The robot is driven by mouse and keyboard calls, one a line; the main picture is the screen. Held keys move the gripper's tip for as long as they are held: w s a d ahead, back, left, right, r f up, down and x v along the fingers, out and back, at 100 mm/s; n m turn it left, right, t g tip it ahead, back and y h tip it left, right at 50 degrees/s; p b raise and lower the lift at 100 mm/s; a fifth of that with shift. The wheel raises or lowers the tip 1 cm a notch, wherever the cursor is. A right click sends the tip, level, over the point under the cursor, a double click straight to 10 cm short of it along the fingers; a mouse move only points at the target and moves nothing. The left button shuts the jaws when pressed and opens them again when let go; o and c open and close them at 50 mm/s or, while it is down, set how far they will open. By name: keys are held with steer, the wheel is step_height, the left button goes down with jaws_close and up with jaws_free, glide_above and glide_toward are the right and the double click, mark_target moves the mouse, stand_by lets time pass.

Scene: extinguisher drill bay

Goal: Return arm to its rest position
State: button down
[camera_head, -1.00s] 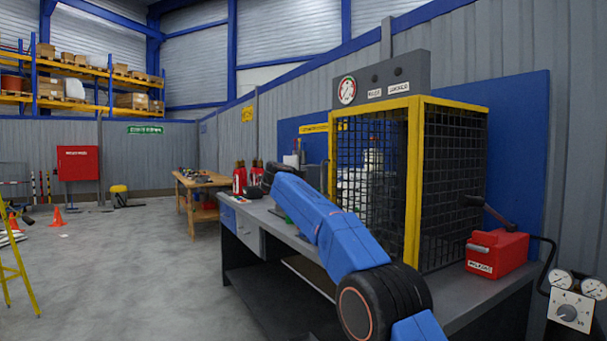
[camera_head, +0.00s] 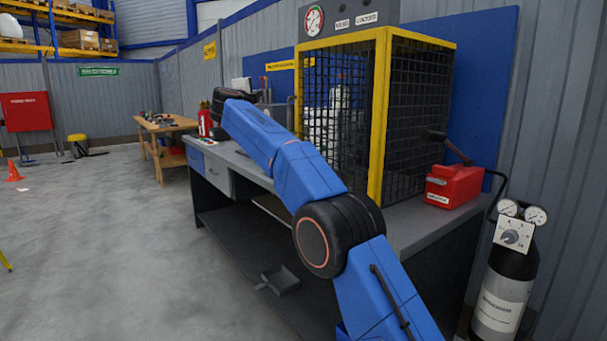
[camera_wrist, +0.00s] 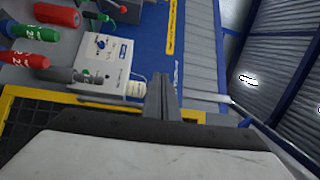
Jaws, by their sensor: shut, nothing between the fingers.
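My gripper (camera_wrist: 163,98) shows in the wrist view as two grey fingers pressed together, with nothing between them. It points over the bench area, past a yellow frame edge with black mesh. In the head view my blue arm reaches up and left in front of the workbench (camera_head: 217,178) and the mesh cage (camera_head: 425,115). The gripper itself cannot be made out there, near the arm's dark far joint.
The yellow-framed cage and a red box (camera_head: 455,187) stand on the bench. A gas cylinder (camera_head: 500,300) with gauges stands at right. The wrist view shows a white dial box (camera_wrist: 108,62) and red and green cylinders (camera_wrist: 35,34).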

steer(key=s+d+r+n+t+y, duration=0.1)
steer(key=s+d+r+n+y, duration=0.15)
steer(key=d+r, duration=0.3)
steer(key=s+d+r+n+t+y, duration=0.1)
steer(key=s+d+r+n+y, duration=0.15)
steer(key=d+r+n, duration=0.35)
steer(key=s+d+f+n+g+y, duration=0.3)
steer(key=s+d+f+n+y, duration=0.15)
steer(key=s+d, duration=0.6)
steer(key=s+d+f+n+g+h, duration=0.1)
steer(key=s+d+f+g, duration=0.3)
steer(key=s+d+f, duration=0.6)
steer(key=s+d+f+n+g+h, duration=0.2)
steer(key=s+d+f, duration=0.7)
steer(key=s+f, duration=1.5)
steer(key=s+d+f+n+g+h, duration=0.2)
steer(key=s+d+f+g+h, duration=0.2)
steer(key=s+f, duration=1.4)
steer(key=s+d+g, duration=0.2)
steer(key=d+g, duration=0.1)
steer(key=d, duration=0.3)
steer(key=shift+d, duration=0.3)
steer(key=shift+f, duration=0.1)
